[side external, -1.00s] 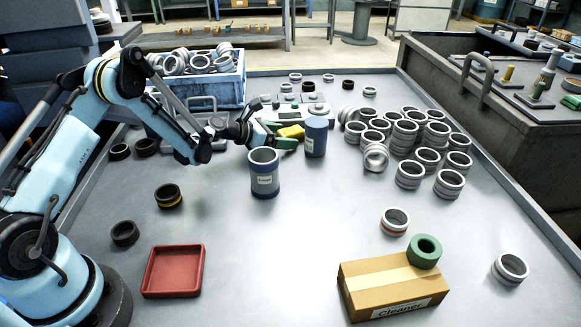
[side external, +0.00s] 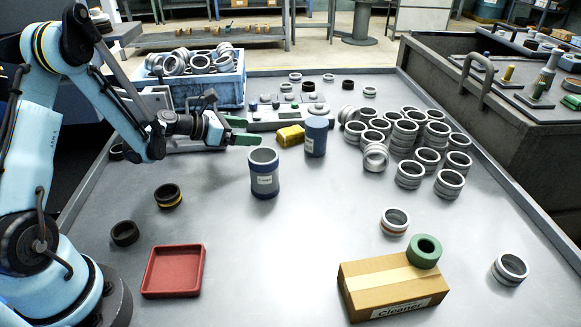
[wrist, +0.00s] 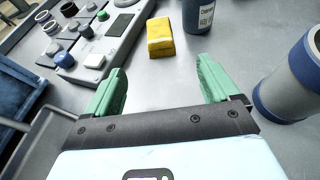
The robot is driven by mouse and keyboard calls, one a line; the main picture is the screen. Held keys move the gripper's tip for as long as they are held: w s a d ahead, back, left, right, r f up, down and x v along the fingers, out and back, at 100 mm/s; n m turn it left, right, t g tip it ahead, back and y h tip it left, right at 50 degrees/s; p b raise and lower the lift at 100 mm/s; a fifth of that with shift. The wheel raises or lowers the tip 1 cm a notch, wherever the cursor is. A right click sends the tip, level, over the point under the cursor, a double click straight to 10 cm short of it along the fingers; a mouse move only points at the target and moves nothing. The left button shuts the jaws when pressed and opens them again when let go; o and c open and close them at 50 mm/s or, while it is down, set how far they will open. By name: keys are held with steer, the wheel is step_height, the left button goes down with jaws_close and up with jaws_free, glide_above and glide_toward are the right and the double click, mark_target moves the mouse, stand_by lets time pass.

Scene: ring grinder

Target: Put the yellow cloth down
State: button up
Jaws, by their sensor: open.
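The yellow cloth (side external: 290,136) is a small folded block lying on the grey table, left of the dark blue canister (side external: 316,137) and in front of the control panel (side external: 262,124). It also shows in the wrist view (wrist: 160,38), beyond the fingertips and apart from them. My gripper (side external: 240,131) has green fingers and is left of the cloth. In the wrist view my gripper (wrist: 160,85) is spread wide, with only bare table between its fingers.
A grey and blue canister (side external: 264,175) stands in front of the cloth, close to my right finger in the wrist view. Many metal rings (side external: 408,135) are stacked at the right. A blue crate (side external: 200,78) of rings is behind. The table's front middle is clear.

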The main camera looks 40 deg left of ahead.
mark_target(290, 130)
steer(key=shift+s+a, duration=0.1)
steer(key=shift+s, duration=0.1)
stand_by(0.3)
steer(key=shift+w+d+r+n+g+y, duration=0.15)
steer(key=shift+w+d+r+n+y, duration=0.05)
steer(key=shift+d+r+n+y, duration=0.45)
steer(key=shift+w+d+r+n+g+y, duration=0.2)
steer(key=shift+d+r+n+y, duration=0.25)
steer(key=shift+d+r+y, duration=0.3)
steer(key=shift+x, duration=6)
steer(key=shift+w+r, duration=0.1)
steer(key=shift+r, duration=0.05)
steer(key=c, duration=1.2)
